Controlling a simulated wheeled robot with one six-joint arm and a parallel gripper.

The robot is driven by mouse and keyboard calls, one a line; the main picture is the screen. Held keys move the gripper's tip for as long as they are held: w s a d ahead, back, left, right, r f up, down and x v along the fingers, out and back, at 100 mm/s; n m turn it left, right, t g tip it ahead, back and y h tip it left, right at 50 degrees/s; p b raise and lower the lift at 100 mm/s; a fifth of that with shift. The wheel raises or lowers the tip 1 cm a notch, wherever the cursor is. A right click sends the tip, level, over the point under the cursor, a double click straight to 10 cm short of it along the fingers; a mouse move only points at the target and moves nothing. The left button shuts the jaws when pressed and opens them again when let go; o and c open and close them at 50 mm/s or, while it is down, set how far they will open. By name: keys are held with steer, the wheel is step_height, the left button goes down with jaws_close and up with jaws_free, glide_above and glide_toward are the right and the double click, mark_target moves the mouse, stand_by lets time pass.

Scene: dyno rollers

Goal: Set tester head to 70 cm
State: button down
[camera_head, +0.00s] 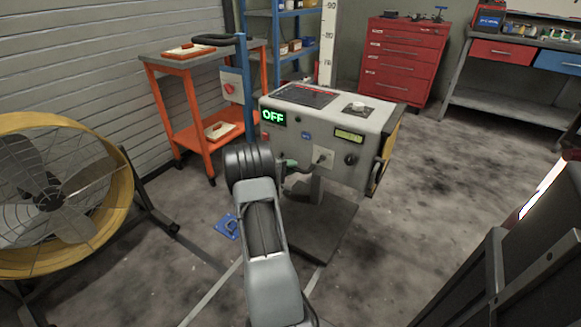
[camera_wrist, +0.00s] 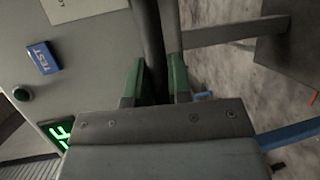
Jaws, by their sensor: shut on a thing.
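The tester head (camera_head: 330,130) is a grey box with a slanted top, standing upright on a stand over a dark base plate (camera_head: 318,232). Its front has a green OFF display (camera_head: 273,117), a small yellow-green display (camera_head: 349,136) and a blue TEST button (camera_wrist: 43,57). A white height scale (camera_head: 328,40) rises behind it; its lower part is hidden by the head. My gripper (camera_head: 290,163) is at the front lower left of the head. In the wrist view its green fingers (camera_wrist: 158,83) are shut around a dark bar (camera_wrist: 152,35) along the panel edge.
A yellow fan (camera_head: 118,160) stands at the left. An orange cart (camera_head: 165,105) is behind it. A red drawer cabinet (camera_head: 400,62) and a workbench (camera_head: 490,85) stand at the back right.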

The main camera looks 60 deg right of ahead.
steer(key=shift+r, duration=0.25)
steer(key=c, duration=1.1)
jaws_free()
steer(key=p+v, duration=0.2)
steer(key=v, duration=1.2)
steer(key=shift+d+p, duration=0.1)
steer(key=shift+p, duration=0.25)
